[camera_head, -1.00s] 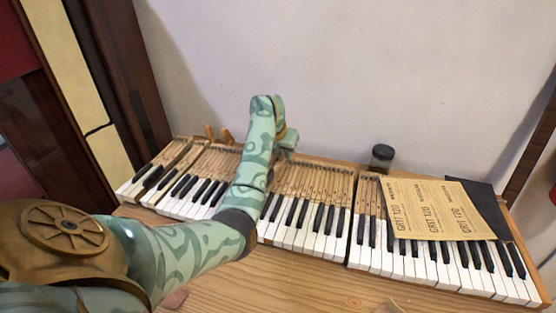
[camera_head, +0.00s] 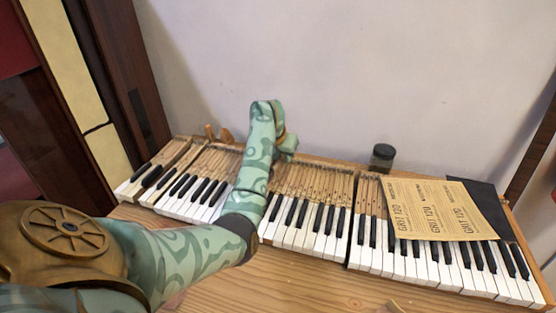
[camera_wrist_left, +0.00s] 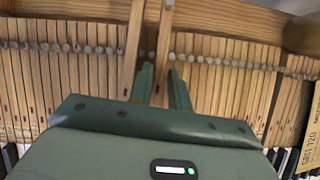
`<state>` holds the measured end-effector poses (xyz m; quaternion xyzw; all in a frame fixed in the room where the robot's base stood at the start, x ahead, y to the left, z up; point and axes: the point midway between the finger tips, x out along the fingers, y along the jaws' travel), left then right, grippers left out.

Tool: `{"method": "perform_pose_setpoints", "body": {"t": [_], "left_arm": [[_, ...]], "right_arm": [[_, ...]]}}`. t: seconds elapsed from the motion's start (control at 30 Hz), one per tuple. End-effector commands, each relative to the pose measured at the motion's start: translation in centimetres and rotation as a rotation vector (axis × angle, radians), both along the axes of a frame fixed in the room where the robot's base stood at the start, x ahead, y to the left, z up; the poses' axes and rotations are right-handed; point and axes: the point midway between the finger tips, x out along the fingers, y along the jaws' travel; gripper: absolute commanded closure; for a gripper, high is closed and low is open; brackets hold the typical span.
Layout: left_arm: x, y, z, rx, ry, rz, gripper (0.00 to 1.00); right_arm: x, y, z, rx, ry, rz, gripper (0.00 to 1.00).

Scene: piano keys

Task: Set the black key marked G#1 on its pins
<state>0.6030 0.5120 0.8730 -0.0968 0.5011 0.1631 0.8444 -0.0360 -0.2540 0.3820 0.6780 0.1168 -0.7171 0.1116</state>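My left gripper (camera_wrist_left: 160,72) is over the bare wooden key sticks at the back of the keyboard. In the left wrist view, one long stick (camera_wrist_left: 165,32) runs between its two green fingers; I cannot tell whether they grip it. A second long stick (camera_wrist_left: 132,50) lies just left of the fingers. Both reach further back than their neighbours. I cannot make out a G#1 mark on any key. In the head view the fingers of my left gripper (camera_head: 287,146) are hidden behind my forearm and wrist. My right gripper is not in view.
Black and white keys (camera_head: 310,225) stretch across the wooden table (camera_head: 270,285). A printed yellowish paper (camera_head: 440,210) covers part of the right keys, near a black sheet (camera_head: 475,195). A dark jar (camera_head: 382,157) stands behind. Small wooden pieces (camera_head: 226,135) stick up at back left.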

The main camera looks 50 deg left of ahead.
Motion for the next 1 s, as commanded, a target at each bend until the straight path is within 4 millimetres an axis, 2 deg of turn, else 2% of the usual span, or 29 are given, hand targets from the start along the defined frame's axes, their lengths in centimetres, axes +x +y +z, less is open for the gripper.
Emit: {"method": "perform_pose_setpoints", "body": {"t": [0.17,0.23,0.57,1.0], "left_arm": [[0.0,0.0,0.0,0.0,0.0,0.0,0.81],[0.0,0.0,0.0,0.0,0.0,0.0,1.0],[0.0,0.0,0.3,-0.001,-0.001,0.0,1.0],[0.0,0.0,2.9,-0.001,-0.004,0.0,1.0]], "right_arm": [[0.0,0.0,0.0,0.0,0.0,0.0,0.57],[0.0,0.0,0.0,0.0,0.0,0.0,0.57],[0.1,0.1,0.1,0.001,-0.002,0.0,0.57],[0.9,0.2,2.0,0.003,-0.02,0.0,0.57]]}}
